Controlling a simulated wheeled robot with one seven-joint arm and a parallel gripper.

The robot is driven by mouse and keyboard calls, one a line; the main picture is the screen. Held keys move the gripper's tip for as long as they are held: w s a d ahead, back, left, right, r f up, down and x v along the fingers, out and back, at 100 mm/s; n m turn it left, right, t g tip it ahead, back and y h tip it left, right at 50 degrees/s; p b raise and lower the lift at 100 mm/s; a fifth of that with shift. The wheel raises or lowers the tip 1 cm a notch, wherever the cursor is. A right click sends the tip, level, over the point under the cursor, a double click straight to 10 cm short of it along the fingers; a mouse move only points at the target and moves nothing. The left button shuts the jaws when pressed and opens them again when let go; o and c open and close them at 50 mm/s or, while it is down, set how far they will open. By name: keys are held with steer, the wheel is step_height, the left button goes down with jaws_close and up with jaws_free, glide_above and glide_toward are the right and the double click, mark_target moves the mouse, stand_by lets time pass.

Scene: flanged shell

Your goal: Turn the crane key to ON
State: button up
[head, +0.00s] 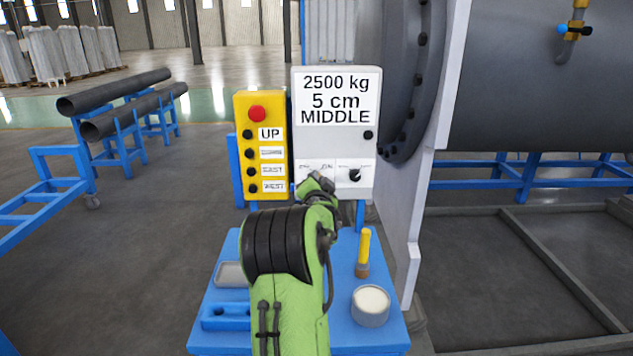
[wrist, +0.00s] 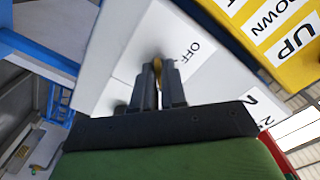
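The white control box (head: 345,140) carries a sign reading 2500 kg, 5 cm, MIDDLE. In the head view my gripper (head: 318,180) is at its lower left and covers the key. In the wrist view my gripper (wrist: 159,80) points at the box (wrist: 125,45), its two fingers close together. A small brass-coloured piece, seemingly the crane key (wrist: 157,66), shows between the fingertips, which appear closed on it. An OFF label (wrist: 195,46) shows beside the fingers. The ON label and the key's exact angle cannot be made out.
A black knob (head: 355,175) is on the box right of my gripper. A yellow button panel (head: 261,145) with a red button stands to the left. Below is a blue table (head: 340,335) with a yellow-handled tool (head: 363,250) and a round tin (head: 370,306). A large flanged shell (head: 540,80) is right.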

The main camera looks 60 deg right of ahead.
steer(key=o, duration=0.3)
steer(key=shift+a, duration=0.1)
steer(key=b+v, duration=0.1)
steer(key=v, duration=1.4)
steer(key=shift+s+a, duration=0.2)
steer(key=shift+a, duration=0.1)
